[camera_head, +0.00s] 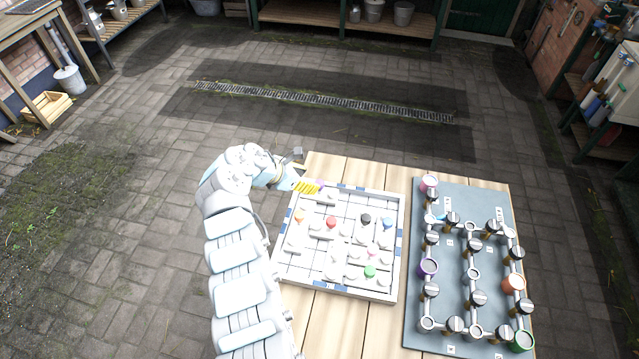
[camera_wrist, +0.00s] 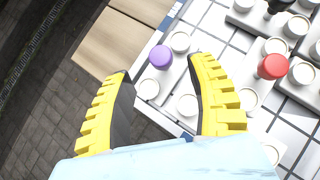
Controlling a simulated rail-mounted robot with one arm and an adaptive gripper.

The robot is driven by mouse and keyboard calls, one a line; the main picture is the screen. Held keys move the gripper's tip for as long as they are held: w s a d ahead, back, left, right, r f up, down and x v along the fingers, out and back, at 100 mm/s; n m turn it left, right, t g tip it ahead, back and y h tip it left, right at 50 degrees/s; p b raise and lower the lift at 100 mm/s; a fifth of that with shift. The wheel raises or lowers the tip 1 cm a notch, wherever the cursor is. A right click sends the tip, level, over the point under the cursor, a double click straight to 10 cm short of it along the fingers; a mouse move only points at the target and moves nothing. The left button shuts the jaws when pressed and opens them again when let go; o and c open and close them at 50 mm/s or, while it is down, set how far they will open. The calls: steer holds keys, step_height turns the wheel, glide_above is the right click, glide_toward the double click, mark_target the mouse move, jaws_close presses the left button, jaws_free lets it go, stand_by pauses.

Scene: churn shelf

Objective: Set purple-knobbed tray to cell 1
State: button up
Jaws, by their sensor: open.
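The purple-knobbed tray is a white piece with round cups and a purple knob (camera_wrist: 160,57). In the wrist view it lies near the rim of a white gridded board (camera_wrist: 187,12). My gripper (camera_wrist: 160,68) is open and empty above it, with a yellow finger on each side of the knob in the picture. I cannot tell if the fingers touch the piece. In the head view my gripper (camera_head: 309,187) is over the board's far left corner and mostly hides this piece. I cannot make out which cell is cell 1.
Bare wooden tabletop (camera_head: 345,322) shows in front.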

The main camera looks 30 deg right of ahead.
mark_target(319, 183)
steer(key=shift+b+x, duration=0.95)
steer(key=shift+x, duration=2.1)
jaws_close()
